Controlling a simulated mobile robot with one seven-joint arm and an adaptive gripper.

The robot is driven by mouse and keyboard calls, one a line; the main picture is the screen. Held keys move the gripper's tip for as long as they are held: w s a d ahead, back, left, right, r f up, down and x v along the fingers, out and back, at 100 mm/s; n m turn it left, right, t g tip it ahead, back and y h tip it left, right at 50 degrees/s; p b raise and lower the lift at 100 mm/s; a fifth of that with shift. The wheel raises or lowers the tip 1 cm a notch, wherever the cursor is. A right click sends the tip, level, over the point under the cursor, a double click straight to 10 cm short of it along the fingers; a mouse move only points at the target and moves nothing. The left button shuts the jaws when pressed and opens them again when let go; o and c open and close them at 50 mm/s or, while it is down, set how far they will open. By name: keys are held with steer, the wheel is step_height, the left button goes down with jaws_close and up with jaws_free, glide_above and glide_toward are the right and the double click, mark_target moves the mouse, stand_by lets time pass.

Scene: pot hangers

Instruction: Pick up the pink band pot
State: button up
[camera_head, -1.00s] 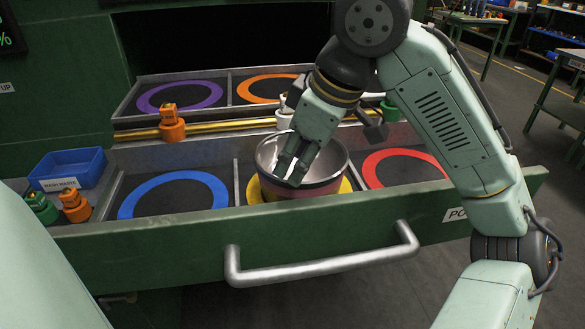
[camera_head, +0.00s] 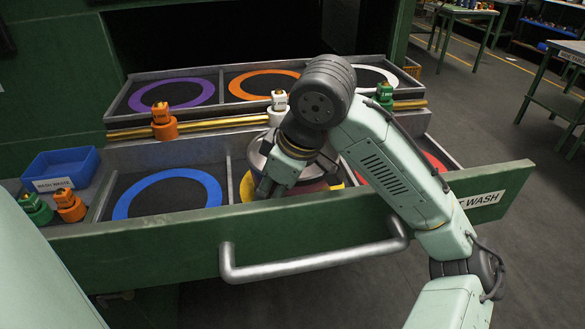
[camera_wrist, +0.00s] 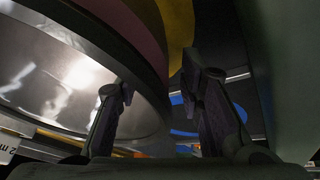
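The silver pot (camera_head: 256,160) with a pink band stands on the yellow ring (camera_head: 247,187) in the drawer's middle front compartment. My wrist and gripper hide much of it in the head view. In the wrist view, the shiny pot (camera_wrist: 60,75) fills the left, with its pink band (camera_wrist: 140,28) near the top. My gripper (camera_head: 266,188) is low at the pot's front left edge. In the wrist view, its fingers (camera_wrist: 157,84) are apart. The left finger overlaps the pot and the right one is outside it. I cannot tell whether either touches the wall.
The drawer's green front panel (camera_head: 150,248) with its grey handle (camera_head: 310,262) is close in front of my gripper. A blue ring (camera_head: 130,200) lies in the empty left compartment. Orange and green knobs and a blue bin (camera_head: 62,168) stand at the left.

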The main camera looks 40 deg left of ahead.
steer(key=shift+c, duration=0.5)
jaws_close()
steer(key=shift+r, duration=0.1)
stand_by(0.3)
